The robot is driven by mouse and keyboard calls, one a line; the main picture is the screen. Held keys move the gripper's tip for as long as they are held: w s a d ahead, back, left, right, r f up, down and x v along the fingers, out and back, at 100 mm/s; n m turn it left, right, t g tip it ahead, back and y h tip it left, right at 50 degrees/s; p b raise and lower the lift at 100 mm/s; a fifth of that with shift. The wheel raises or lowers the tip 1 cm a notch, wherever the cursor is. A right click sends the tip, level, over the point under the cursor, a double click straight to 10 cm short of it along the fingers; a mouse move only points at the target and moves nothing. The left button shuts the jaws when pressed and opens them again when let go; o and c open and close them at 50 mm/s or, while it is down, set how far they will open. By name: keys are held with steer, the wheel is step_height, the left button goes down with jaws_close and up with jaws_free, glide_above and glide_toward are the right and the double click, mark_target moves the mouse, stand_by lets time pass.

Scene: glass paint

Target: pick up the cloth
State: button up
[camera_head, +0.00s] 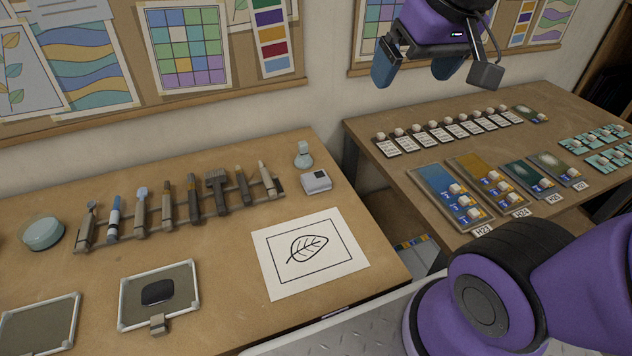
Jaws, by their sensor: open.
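I see no thing that is clearly a cloth. A small dark, rounded, flat piece (157,291) lies on a white-framed panel (125,318) at the front left of the table. I cannot tell if it is cloth. My gripper (416,68) is at the top of the view, raised in front of the wall boards. Its two fingers are apart with nothing between them. It is far above and to the right of the dark piece.
A rack (262,198) with several brushes and tools crosses the table. A leaf drawing (310,252), a white box (316,182) and a glass bottle (303,155) lie right of it. A round jar (43,234) is at left. A second table (395,168) holds glass samples.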

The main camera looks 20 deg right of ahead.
steer(key=w+a+f+g, duration=0.2)
steer(key=w+f, duration=0.3)
steer(key=w, duration=0.3)
steer(key=g, duration=0.2)
glide_above(316, 178)
steer(key=shift+h, duration=0.3)
steer(key=f, duration=2.7)
steer(key=shift+d+f, duration=0.15)
steer(key=shift+d, duration=0.2)
steer(key=shift+a+f, duration=0.2)
steer(key=shift+f, duration=1.15)
steer(key=shift+a+f, duration=0.15)
steer(key=shift+f, duration=1.2)
steer(key=shift+c, duration=0.2)
steer(key=c, duration=0.9)
